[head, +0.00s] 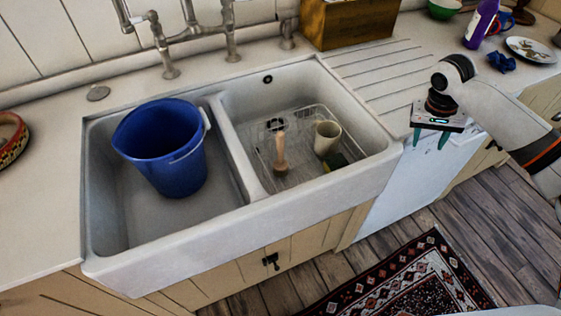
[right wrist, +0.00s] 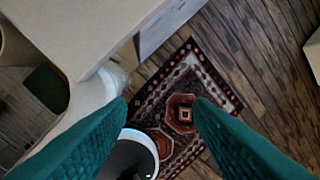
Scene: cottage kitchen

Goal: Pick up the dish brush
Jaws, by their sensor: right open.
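The dish brush (head: 281,156) has a pale wooden handle and a dark head. It stands or leans in a wire rack (head: 262,170) inside the right basin of the white sink (head: 240,215). My right gripper (head: 430,138) is open and empty, with its teal fingers pointing down near the counter's front edge, right of the sink and well apart from the brush. The brush cannot be made out there. My left gripper is not in view.
A beige cup (head: 326,138) and a dark green sponge (head: 335,161) share the rack with the brush. A blue bucket (head: 165,150) fills much of the left basin. The tap (head: 190,35) stands behind the sink. A wooden box (head: 350,22) and plate (head: 530,50) are on the counter.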

